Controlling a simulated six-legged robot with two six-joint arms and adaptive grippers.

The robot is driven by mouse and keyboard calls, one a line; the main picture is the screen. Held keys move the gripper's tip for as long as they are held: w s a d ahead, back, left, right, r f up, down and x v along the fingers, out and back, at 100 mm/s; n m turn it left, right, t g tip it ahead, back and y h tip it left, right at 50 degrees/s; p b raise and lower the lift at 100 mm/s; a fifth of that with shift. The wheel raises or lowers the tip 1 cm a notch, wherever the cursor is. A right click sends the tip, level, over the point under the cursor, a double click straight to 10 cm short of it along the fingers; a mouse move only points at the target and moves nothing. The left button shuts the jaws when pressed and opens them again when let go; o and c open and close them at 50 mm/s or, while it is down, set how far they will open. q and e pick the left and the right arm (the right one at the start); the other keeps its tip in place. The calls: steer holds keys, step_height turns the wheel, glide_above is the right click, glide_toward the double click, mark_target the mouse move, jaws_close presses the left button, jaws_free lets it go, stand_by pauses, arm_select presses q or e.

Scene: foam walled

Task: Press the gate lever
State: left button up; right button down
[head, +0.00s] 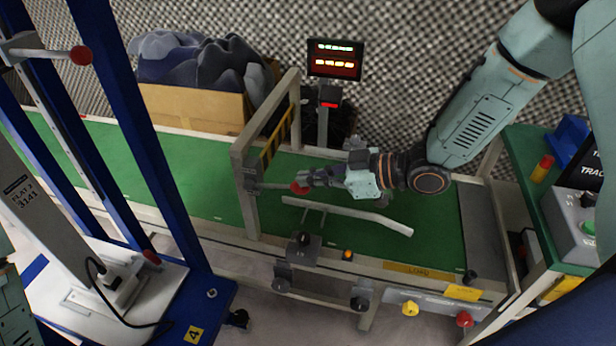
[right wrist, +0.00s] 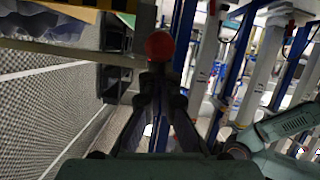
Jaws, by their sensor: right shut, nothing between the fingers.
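The gate lever is a short grey bar with a red ball knob (head: 299,188), sticking out to the right from the grey gate frame (head: 246,190) over the green conveyor belt. My right gripper (head: 312,178) reaches in from the right, its fingertips right at the knob. In the right wrist view the red knob (right wrist: 159,45) sits just beyond the fingertips of my right gripper (right wrist: 159,76), which are shut and empty. I cannot tell whether they touch the knob. My left gripper is not in view.
A pale bent bar (head: 350,213) runs over the belt below my right gripper. A lit display (head: 335,60) stands behind the belt, beside a cardboard box (head: 195,108) of dark cloth. Blue posts (head: 140,130) with another red-knobbed lever (head: 81,55) stand at the left.

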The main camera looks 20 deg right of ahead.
arm_select(q)
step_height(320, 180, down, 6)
steer(key=b, duration=0.5)
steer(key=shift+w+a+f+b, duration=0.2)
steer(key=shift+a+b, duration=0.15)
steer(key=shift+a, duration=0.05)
arm_select(e)
step_height(320, 180, down, 12)
steer(key=t+y, duration=0.1)
steer(key=y, duration=0.1)
steer(key=shift+f, duration=0.2)
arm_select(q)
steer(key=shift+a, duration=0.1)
arm_select(e)
steer(key=shift+s+a+f, duration=0.2)
steer(key=shift+f, duration=0.1)
steer(key=shift+r, duration=0.15)
